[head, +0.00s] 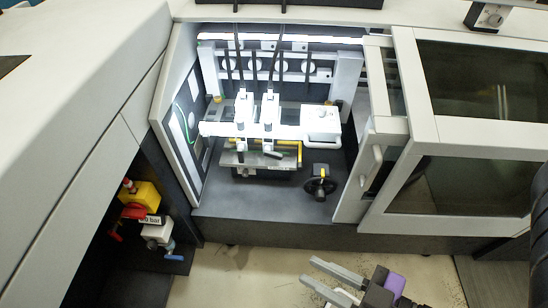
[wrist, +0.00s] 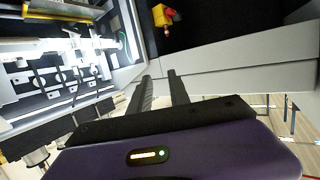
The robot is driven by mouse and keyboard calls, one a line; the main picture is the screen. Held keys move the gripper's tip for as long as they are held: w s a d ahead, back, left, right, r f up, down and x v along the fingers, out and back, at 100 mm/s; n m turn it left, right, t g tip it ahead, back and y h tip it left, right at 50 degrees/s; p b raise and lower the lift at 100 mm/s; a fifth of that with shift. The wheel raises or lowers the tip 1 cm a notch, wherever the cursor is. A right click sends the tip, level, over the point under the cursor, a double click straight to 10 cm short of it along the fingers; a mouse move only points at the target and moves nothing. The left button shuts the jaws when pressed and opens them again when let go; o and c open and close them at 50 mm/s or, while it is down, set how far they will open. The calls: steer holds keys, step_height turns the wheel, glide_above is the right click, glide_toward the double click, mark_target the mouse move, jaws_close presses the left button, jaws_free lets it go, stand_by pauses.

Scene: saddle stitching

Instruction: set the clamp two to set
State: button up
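Inside the lit machine bay, two white stitching heads stand side by side on a white crossbar, the left one (head: 243,108) and the right one (head: 269,108). A small black lever shows under each, the left lever (head: 241,155) and the right lever (head: 273,155). I cannot tell which is clamp two, nor how either is set. My gripper (head: 312,271) is in front of the bay, low and right of the heads, over the floor. Its fingers are apart and empty. They also show apart in the wrist view (wrist: 159,76), where the bay lies to the left.
A black handwheel (head: 321,184) stands at the bay's front right. A white-framed glazed door (head: 378,165) borders the bay on the right. A yellow and red valve (head: 139,196) sits in the dark recess at left. The bay's front is open.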

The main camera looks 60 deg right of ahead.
steer(key=shift+t+h, duration=0.4)
steer(key=shift+t, duration=0.4)
steer(key=w+b, duration=0.1)
steer(key=w+f+b, duration=0.1)
steer(key=w, duration=0.1)
steer(key=w+d+b, duration=0.1)
steer(key=w, duration=0.1)
steer(key=shift+w+f, duration=0.15)
steer(key=shift+f, duration=0.2)
jaws_close()
steer(key=w+d+f+m+h+b, duration=0.1)
steer(key=w+d+f+h+b, duration=0.1)
steer(key=w+d+f+b, duration=0.45)
steer(key=w+d+f+m+h+b, duration=0.2)
steer(key=w+d+f, duration=0.1)
steer(key=w, duration=0.7)
steer(key=w+d+f+m+g+h+b, duration=0.1)
steer(key=w+d+m+g+h+b, duration=0.15)
steer(key=d, duration=0.35)
steer(key=w+d+f+m+g+h+b, duration=0.1)
steer(key=w+d+f+m+h, duration=0.15)
steer(key=d+m, duration=0.2)
steer(key=s+d+f+m+g+h, duration=0.2)
steer(key=s+d+m+g, duration=0.1)
steer(key=d+m+g, duration=0.1)
steer(key=shift+d+m+h, duration=0.4)
steer(key=shift+d+m, duration=0.1)
steer(key=shift+d, duration=0.45)
